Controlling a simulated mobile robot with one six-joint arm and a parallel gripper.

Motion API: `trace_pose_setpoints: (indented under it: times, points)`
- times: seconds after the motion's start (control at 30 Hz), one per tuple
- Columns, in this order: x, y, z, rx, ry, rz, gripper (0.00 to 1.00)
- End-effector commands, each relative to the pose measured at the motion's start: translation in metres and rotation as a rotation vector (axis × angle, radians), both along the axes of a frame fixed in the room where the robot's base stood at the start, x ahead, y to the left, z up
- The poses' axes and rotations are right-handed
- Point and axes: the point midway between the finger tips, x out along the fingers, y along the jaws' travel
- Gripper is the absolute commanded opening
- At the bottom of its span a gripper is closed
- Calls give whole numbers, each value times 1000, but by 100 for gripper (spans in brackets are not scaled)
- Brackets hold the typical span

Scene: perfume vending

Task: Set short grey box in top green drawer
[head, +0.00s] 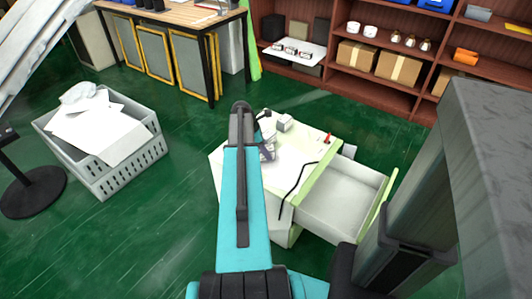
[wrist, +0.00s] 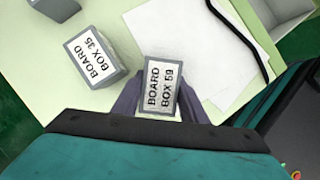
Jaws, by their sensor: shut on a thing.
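My gripper (wrist: 160,98) is shut on a small grey box with a white label reading "BOARD BOX 59" (wrist: 160,84). Its fingers are on both sides of the box, above the pale green cabinet top (wrist: 120,18). In the head view my gripper (head: 268,151) is over the cabinet top, partly hidden by my arm. The top green drawer (head: 343,196) is pulled out to the right of the cabinet. It looks empty, with a pale interior and a green front. I cannot tell whether the held box touches the cabinet top.
A second grey box, "BOARD BOX 35" (wrist: 96,58), lies left of the held one. Another grey box (wrist: 55,8) is at the wrist view's upper edge. White paper (wrist: 200,50) and a black cable lie on the top. A grey crate (head: 140,150) stands on the floor left.

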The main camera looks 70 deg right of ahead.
Motion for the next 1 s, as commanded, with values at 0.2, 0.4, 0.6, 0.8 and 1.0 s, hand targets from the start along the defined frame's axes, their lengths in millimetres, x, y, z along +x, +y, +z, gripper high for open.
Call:
trace_pose_setpoints:
  times: [0.2, 0.4, 0.6, 0.8, 1.0]
  points:
    - [0, 0, 31, -2, -1, -1, 9]
    - [12, 35, 30, 0, 0, 2, 9]
    - [27, 73, 34, 1, 1, 3, 9]
    - [42, 109, 37, 1, 0, 2, 9]
    - [53, 135, 40, 1, 1, 1, 9]
